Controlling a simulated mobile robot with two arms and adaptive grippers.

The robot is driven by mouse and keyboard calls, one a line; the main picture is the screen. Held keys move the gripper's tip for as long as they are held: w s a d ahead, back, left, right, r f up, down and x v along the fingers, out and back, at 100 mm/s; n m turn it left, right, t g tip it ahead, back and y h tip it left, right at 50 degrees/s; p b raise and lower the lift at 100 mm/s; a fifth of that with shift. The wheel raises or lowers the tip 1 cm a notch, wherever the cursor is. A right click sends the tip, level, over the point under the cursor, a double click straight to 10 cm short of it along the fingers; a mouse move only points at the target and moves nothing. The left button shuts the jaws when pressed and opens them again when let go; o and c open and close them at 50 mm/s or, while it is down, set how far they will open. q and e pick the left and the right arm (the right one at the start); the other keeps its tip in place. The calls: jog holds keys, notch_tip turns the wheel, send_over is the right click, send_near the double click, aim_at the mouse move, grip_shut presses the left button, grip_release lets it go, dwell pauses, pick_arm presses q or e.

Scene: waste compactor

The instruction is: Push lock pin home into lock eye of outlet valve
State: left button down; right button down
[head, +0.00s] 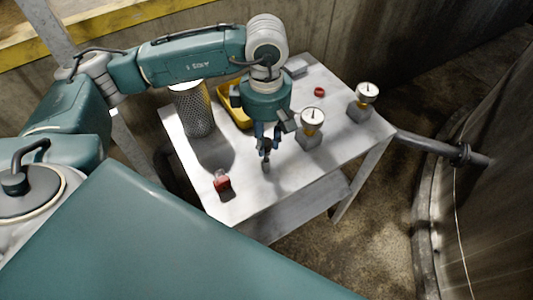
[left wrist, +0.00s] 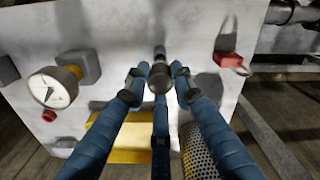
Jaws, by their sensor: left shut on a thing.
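My left gripper (head: 267,138) points down over the front middle of the table, its blue fingers closed around a dark pin-like piece with a round knob. In the left wrist view the fingers (left wrist: 158,84) surround this dark piece (left wrist: 160,79), which I take to be the lock pin. A short grey end (head: 266,165) shows below the fingers, close to the tabletop; whether it touches is unclear. I cannot make out the lock eye or clearly identify the outlet valve. My right gripper is not in view.
A pipe (head: 425,146) runs right. The table's front right is clear.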

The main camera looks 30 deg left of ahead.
pick_arm(q)
jog(key=shift+r+p, duration=0.7)
jog(key=shift+r, duration=1.15)
